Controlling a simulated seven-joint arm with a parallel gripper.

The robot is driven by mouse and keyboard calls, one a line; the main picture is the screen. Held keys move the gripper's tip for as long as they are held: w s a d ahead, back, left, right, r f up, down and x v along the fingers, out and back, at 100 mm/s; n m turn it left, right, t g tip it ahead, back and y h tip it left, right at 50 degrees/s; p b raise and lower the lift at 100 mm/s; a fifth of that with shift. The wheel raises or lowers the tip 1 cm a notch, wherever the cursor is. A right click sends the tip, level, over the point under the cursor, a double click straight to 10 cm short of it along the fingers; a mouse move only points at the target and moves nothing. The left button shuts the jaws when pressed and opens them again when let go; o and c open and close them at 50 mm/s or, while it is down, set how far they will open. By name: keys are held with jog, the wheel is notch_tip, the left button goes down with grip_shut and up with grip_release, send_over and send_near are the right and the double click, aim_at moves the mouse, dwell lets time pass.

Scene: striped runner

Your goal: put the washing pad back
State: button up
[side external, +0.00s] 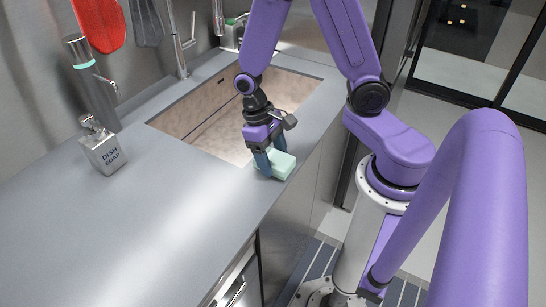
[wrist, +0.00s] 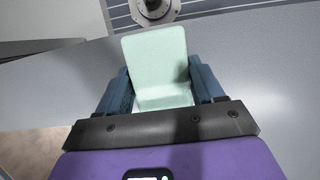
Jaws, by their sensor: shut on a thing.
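The washing pad (side external: 280,166) is a pale mint-green block at the front edge of the grey counter, beside the sink. My gripper (side external: 262,166) is over it with its blue fingers pointing down, shut on the pad. In the wrist view the pad (wrist: 157,65) sits between the two fingers of my gripper (wrist: 161,90), one on each side. Whether the pad touches the counter or is slightly above it, I cannot tell.
The sink (side external: 215,118) lies open just behind my gripper. A dish soap bottle (side external: 103,148) and a dark cylindrical dispenser (side external: 92,85) stand at the left by the wall. A tap (side external: 181,45) rises behind the sink. The counter's left front (side external: 130,235) is clear.

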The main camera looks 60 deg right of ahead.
jog(key=shift+f, duration=0.25)
jog(key=shift+f, duration=0.3)
jog(key=o, duration=1)
jog(key=shift+s+f, duration=0.1)
jog(key=shift+d, duration=0.1)
